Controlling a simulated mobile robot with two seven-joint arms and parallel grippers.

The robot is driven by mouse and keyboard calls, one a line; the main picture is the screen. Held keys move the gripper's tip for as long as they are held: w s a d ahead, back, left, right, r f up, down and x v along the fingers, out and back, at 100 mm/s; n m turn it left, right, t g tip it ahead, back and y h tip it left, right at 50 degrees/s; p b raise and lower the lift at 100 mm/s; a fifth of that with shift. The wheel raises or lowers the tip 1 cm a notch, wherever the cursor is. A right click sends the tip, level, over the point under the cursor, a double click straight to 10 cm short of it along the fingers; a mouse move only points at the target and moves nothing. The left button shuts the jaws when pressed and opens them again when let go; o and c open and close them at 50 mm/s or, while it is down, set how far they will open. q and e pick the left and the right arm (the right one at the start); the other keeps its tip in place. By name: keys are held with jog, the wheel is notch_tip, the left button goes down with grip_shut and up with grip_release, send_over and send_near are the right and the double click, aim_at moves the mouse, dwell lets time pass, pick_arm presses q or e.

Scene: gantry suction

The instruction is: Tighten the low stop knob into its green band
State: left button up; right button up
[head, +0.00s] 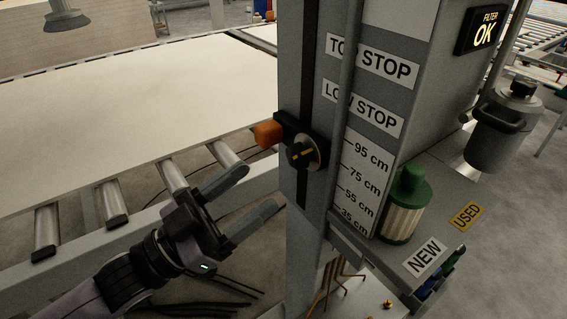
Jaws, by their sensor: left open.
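The low stop knob (301,154) is a black round knob with a pale pointer mark, on a dark block on the grey column (294,80). An orange stop piece (267,133) juts out to its left. The knob sits beside the height scale (360,180), near the LOW STOP label (362,110). A green band around the knob cannot be made out at this size. My left gripper (255,192) is open and empty, left of and below the knob, apart from it. My right gripper does not show.
A large pale board (120,110) lies on the roller conveyor (176,178) at left. A green-capped filter (407,205) stands on the shelf at right, near the USED (466,216) and NEW (426,257) labels. A FILTER OK display (482,30) is lit. A vertical pipe (345,100) runs right of the knob.

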aim_at(291, 160)
pick_arm(q)
jog(key=p+x, duration=0.1)
jog(key=x, duration=0.4)
jog(key=shift+x, duration=0.75)
jog(key=shift+d, duration=0.15)
jog(key=c, duration=1.1)
jog(key=shift+o, duration=0.2)
jog(key=shift+w+r+m+g+h+p, duration=0.15)
jog(key=shift+m+g+h+p, duration=0.4)
jog(key=shift+m, duration=0.85)
jog(key=shift+g, duration=0.25)
